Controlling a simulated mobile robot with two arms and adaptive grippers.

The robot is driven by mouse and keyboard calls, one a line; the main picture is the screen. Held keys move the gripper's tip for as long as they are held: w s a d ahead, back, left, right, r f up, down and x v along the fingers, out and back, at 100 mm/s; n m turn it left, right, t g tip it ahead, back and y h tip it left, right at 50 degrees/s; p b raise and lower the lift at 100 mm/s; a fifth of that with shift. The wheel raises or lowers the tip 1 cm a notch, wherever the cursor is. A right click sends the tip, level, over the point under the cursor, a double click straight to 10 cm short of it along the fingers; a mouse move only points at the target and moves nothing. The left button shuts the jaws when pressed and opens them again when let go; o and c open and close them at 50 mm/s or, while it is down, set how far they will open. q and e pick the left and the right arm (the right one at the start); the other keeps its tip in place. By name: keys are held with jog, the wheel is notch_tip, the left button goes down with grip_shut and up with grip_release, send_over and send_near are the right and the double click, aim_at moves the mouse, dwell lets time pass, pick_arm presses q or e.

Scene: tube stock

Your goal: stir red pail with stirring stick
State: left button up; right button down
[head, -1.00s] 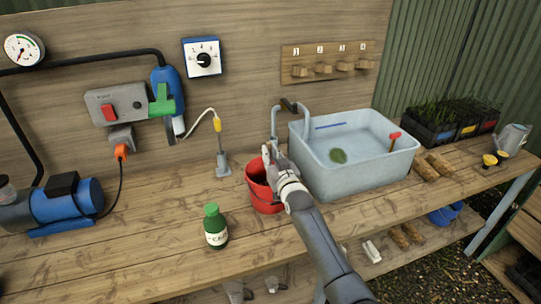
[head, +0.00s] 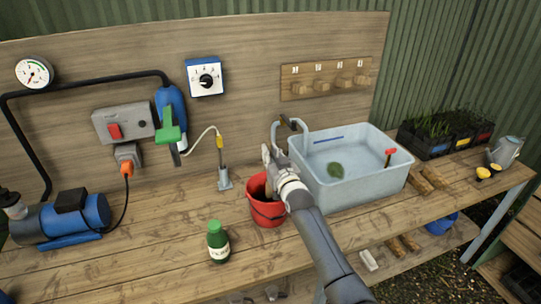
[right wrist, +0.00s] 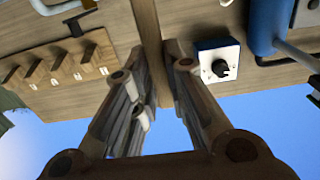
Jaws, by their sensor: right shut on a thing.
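The red pail (head: 268,213) stands upright on the wooden bench, left of the sink. My right gripper (head: 271,158) is above the pail's right rim in the head view, with its wrist covering part of the rim. The right wrist view shows my right gripper (right wrist: 157,85) shut on a wooden stick (right wrist: 149,38), the stirring stick, which runs between the fingers. The stick's lower end and the pail's inside are mostly hidden, so I cannot tell whether the stick reaches into the pail. My left gripper is not in view.
A pale blue sink (head: 355,192) with a tap stands right of the pail. A green bottle (head: 218,243) stands to the front left. A small stand (head: 224,180) with a hose is behind left.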

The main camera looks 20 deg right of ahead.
notch_tip(320, 180, up, 7)
jog(key=p, duration=0.5)
jog(key=shift+r+p, duration=0.15)
jog(key=shift+p, duration=0.15)
dwell(0.6)
notch_tip(320, 180, up, 5)
jog(key=shift+f+p, duration=0.1)
jog(key=shift+p, duration=1.05)
